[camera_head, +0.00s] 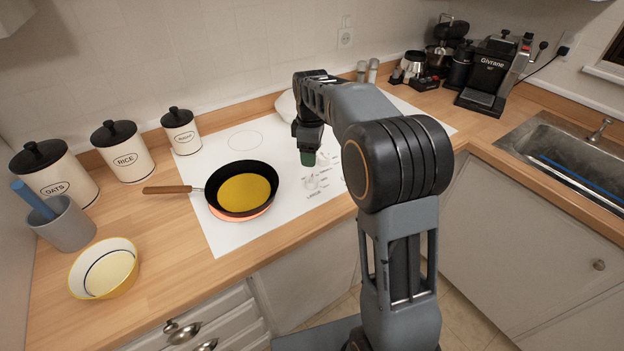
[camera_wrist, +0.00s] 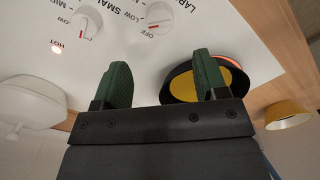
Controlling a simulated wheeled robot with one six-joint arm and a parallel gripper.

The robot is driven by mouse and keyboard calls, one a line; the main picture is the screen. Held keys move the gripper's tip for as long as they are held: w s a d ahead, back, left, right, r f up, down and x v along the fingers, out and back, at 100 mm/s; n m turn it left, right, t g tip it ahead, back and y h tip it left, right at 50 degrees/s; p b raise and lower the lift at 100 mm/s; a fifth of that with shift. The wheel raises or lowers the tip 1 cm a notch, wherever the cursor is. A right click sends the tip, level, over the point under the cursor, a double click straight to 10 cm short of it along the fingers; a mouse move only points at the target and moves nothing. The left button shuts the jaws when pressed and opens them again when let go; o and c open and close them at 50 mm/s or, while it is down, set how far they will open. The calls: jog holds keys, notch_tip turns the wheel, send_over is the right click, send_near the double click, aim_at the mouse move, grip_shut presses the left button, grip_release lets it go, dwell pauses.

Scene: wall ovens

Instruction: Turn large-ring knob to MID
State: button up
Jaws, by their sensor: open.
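The large-ring knob (camera_head: 311,181) is a white dial on the white hob, just above the printed word LARGE. In the wrist view a white knob (camera_wrist: 160,16) with a red mark sits near an OFF label and the start of a word reading LAR. My gripper (camera_head: 308,157) is above the hob, up and slightly left of the large-ring knob in the picture. Its two green fingers (camera_wrist: 163,78) are apart and empty, and touch no knob.
A black frying pan (camera_head: 240,188) with yellow contents stands on a glowing orange ring, its handle pointing left. A yellow-rimmed bowl (camera_head: 104,268), a grey cup (camera_head: 64,224) and canisters stand left. A coffee machine (camera_head: 490,75) and sink (camera_head: 560,155) are right.

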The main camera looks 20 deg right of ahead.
aim_at(311, 177)
notch_tip(311, 177, down, 10)
jog(key=shift+f, duration=0.1)
dwell(0.4)
jog(key=shift+c, duration=0.2)
